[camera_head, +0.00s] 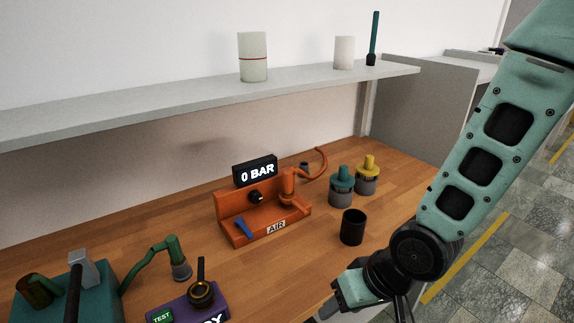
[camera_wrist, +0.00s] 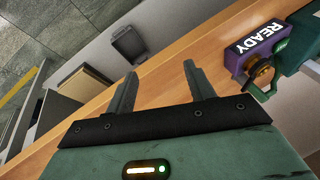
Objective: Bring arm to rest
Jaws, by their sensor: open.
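My arm comes in from the upper right of the head view, teal with black joints, and bends at a black joint near the bench's front edge. My gripper shows in the wrist view (camera_wrist: 160,88), with its two grey-green fingers apart and nothing between them. It is over the front edge of the wooden bench (camera_wrist: 150,82). In the head view the fingers are hidden or cut off at the bottom, below the teal wrist part. The gripper appears apart from the objects on the bench.
On the bench (camera_head: 400,180) stand an orange AIR station (camera_head: 232,206) with a 0 BAR display (camera_head: 255,171), a black cup (camera_head: 352,227), teal-topped (camera_head: 341,187) and yellow-topped (camera_head: 367,175) jars, and a purple READY box (camera_wrist: 250,45). A shelf (camera_head: 150,110) runs above. Floor lies right.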

